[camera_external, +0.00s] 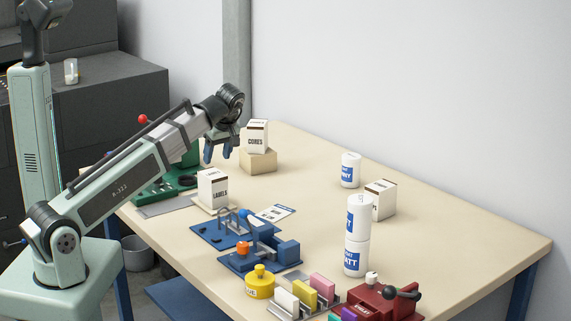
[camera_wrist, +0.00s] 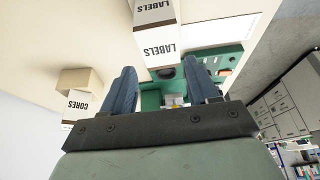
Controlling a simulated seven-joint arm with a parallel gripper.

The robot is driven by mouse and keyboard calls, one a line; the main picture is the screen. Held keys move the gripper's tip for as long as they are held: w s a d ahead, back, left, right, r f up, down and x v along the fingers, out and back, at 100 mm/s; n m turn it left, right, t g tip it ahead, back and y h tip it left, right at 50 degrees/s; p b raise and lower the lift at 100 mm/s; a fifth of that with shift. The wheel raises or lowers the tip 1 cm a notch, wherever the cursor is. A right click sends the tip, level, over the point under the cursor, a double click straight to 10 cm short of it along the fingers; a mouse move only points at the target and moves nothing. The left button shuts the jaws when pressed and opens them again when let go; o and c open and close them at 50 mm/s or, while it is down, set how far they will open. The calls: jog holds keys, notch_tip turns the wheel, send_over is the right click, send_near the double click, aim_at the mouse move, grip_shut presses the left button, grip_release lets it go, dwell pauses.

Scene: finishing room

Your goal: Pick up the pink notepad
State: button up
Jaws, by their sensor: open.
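The pink notepad (camera_external: 322,283) is a small pink block standing in a metal rack (camera_external: 292,313) at the front of the table, beside a yellow block (camera_external: 303,292) and a white block (camera_external: 286,302). My gripper (camera_external: 217,153) is open and empty, high over the far left part of the table near the CORES box. It is well away from the notepad. In the wrist view my gripper (camera_wrist: 160,68) shows two spread blue fingers with nothing held between them. The notepad does not show in the wrist view.
The CORES box (camera_external: 257,136) sits on a cardboard block near my gripper; the LABELS box (camera_external: 212,189) stands nearer. Blue fixtures (camera_external: 262,250), a yellow glue pot (camera_external: 260,282), stacked white cans (camera_external: 356,255) and a red device (camera_external: 382,303) surround the rack. The table's right side is clear.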

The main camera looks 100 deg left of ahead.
jog(key=shift+c, duration=0.6)
jog(key=shift+w+d, duration=0.1)
jog(key=w+d+m+t+y, duration=0.15)
jog(key=w+d+m, duration=0.35)
jog(key=w+d, duration=1.35)
jog(key=r+n+t+h, duration=0.1)
jog(key=n+t+h, duration=0.1)
jog(key=n+h, duration=0.3)
send_over(322, 279)
jog(key=shift+f, duration=6.7)
